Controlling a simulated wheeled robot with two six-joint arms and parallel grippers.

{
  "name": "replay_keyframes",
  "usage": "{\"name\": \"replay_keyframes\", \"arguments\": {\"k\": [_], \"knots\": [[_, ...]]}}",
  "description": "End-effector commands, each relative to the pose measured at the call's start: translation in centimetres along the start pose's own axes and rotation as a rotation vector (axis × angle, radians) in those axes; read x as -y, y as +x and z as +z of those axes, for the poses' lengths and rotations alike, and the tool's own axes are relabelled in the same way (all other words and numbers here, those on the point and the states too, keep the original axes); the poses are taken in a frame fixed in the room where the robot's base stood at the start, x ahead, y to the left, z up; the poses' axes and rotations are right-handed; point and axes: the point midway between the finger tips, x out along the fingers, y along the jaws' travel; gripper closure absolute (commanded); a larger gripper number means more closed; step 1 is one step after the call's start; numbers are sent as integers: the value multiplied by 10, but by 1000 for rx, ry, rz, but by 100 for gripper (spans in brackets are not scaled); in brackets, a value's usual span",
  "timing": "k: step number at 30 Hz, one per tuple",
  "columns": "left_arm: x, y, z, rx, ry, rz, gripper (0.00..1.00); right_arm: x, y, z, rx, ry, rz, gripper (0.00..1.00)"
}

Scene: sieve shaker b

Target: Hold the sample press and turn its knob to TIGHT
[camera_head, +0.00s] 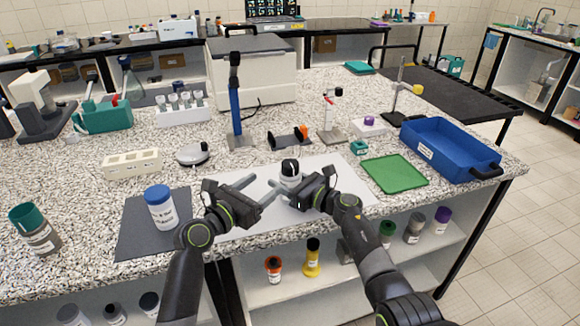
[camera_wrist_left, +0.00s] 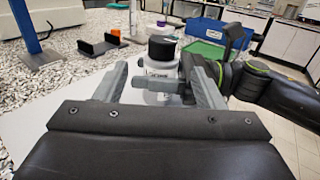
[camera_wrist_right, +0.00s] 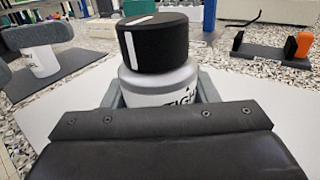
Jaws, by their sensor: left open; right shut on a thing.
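The sample press (camera_head: 290,182) stands upright on the white mat. It has a pale grey-white body and a black knob (camera_wrist_right: 155,42) with a white line on its top and side. Part of the word TIGHT shows on the collar below the knob in the right wrist view. My right gripper (camera_head: 293,189) is shut on the press body, below the knob, from the right. My left gripper (camera_head: 260,190) is open just left of the press. In the left wrist view, the press and black knob (camera_wrist_left: 162,48) appear between and beyond its fingers, apparently untouched by them.
A blue-lidded jar (camera_head: 160,208) stands on a dark mat to the left. A green mat (camera_head: 395,173) and a blue tray (camera_head: 450,148) lie to the right. A blue stand (camera_head: 236,105) and a black-and-orange holder (camera_head: 288,138) are behind the white mat (camera_head: 340,175).

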Motion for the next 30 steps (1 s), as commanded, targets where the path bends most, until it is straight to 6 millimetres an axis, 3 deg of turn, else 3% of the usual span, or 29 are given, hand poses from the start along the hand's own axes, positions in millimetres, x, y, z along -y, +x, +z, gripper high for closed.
{"name": "replay_keyframes", "arguments": {"k": [4, 8, 21, 30], "knots": [[2, -6, -3, 9, 3, -18, 37, 0, 0, 0, 0, 0, 1, 85], [2, 2, -3, 11, 1, -22, 37, 0, 0, 0, 0, 0, 1, 85], [4, 71, -2, 9, 1, -21, 37, 0, 0, 0, 0, 1, 1, 85], [4, 104, -2, 10, 1, -21, 37, 0, 0, 0, 0, 1, 1, 85]]}}
